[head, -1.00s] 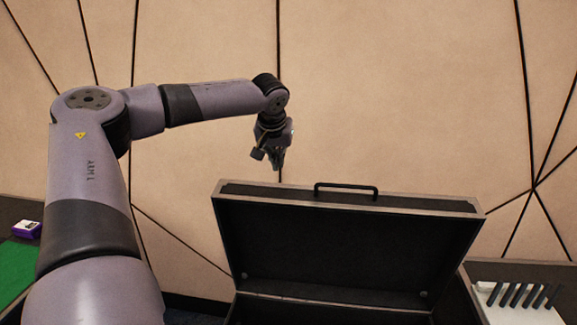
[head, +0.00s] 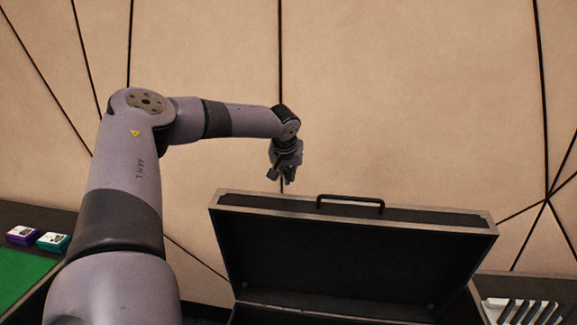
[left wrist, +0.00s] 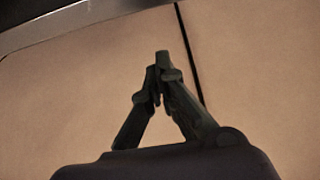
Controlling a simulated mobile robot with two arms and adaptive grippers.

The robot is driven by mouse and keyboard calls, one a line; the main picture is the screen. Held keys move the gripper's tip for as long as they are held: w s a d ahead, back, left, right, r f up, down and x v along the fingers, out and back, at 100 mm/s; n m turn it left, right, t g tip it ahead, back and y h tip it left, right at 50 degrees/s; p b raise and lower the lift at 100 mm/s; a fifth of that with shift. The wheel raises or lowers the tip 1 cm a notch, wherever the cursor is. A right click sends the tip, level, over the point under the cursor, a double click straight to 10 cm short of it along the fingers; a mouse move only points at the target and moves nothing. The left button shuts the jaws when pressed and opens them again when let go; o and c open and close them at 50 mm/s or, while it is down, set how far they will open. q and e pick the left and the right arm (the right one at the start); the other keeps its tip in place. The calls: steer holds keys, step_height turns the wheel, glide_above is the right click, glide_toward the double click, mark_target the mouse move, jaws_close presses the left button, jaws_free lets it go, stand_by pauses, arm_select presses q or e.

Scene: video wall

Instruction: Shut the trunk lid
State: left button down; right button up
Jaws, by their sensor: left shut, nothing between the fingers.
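The trunk (head: 262,311) stands in the lower middle of the head view with its dark lid (head: 350,255) raised. The lid has a grey metal edge and a black handle (head: 350,203) on top. My left gripper (head: 284,183) is shut and empty, close above the lid's top edge and left of the handle. I cannot tell whether it touches the lid. My right gripper is not in view.
At the left, a dark table holds a green mat (head: 22,276), a purple box (head: 22,236) and a teal box (head: 53,241). At the right, a light tray (head: 493,311) holds several dark sticks. A panelled beige wall (head: 400,90) stands behind.

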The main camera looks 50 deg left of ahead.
arm_select(q)
steer(key=shift+s+d+f+p, duration=0.2)
steer(key=shift+s+d+p, duration=0.15)
steer(key=shift+s+d, duration=0.35)
steer(key=shift+s+d+f+p, duration=0.2)
steer(key=shift+s+d+p, duration=0.1)
steer(key=shift+s+d, duration=0.4)
steer(key=shift+s+a, duration=0.1)
steer(key=shift+s, duration=0.05)
